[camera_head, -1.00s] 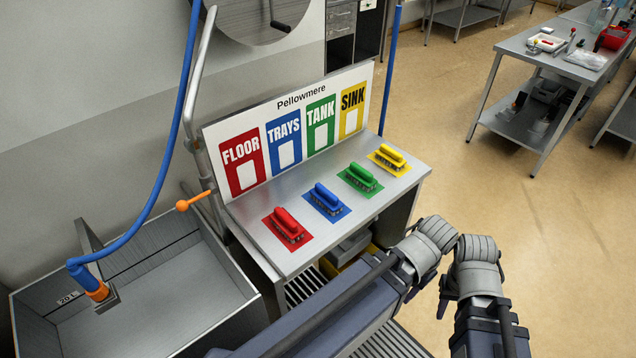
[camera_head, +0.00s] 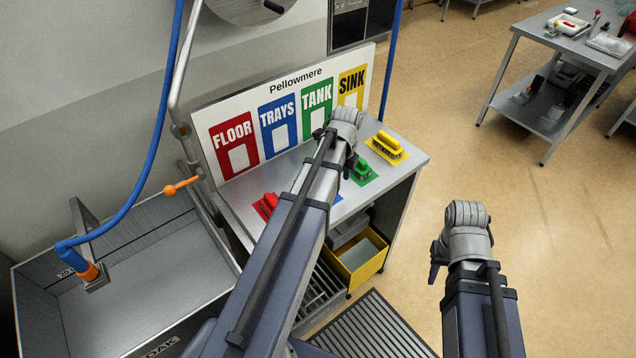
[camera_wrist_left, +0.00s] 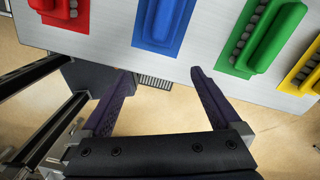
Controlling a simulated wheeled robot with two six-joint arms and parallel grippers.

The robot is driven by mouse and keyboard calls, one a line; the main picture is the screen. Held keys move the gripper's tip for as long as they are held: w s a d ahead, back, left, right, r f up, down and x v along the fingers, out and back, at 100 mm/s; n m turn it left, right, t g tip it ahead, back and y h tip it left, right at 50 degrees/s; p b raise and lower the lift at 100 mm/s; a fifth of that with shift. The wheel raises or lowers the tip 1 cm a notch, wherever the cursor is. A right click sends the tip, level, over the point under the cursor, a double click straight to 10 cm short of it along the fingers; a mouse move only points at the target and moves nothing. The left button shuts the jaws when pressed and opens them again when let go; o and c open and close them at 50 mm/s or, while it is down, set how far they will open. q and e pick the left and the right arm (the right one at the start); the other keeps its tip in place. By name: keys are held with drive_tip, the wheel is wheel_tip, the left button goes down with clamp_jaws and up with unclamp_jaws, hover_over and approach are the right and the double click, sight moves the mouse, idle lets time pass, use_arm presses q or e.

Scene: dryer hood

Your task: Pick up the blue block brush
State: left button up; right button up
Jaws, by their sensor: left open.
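The blue block brush (camera_wrist_left: 165,18) lies on its blue mat at the top middle of the left wrist view, cut off by the frame edge. In the head view my left arm hides the brush; only a sliver of blue mat (camera_head: 337,199) shows. My left gripper (camera_wrist_left: 161,72) is open and empty, its two fingers apart, with the tips just short of the brush in the picture and not touching it. My right gripper (camera_head: 436,264) is to the right of the bench, over the floor; its jaws are too hidden to judge.
A red brush (camera_head: 266,205), a green brush (camera_head: 363,169) and a yellow brush (camera_head: 387,144) sit in the same row on the steel bench (camera_head: 408,165). A sign board (camera_head: 290,83) stands behind them. A sink (camera_head: 150,290) is at left. A yellow bin (camera_head: 362,262) is below.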

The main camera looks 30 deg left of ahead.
use_arm(q)
drive_tip(key=a+m, duration=0.1)
drive_tip(key=a, duration=0.2)
drive_tip(key=w+a+m, duration=0.1)
drive_tip(key=a, duration=0.1)
drive_tip(key=a+m, duration=0.2)
drive_tip(key=a, duration=0.1)
drive_tip(key=shift+w+a+r, duration=0.3)
drive_tip(key=shift+r, duration=0.1)
wheel_tip(320, 180, down, 8)
drive_tip(key=b, duration=0.7)
drive_tip(key=shift+w+d, duration=0.15)
drive_tip(key=shift+r, duration=0.1)
drive_tip(key=c, duration=1.5)
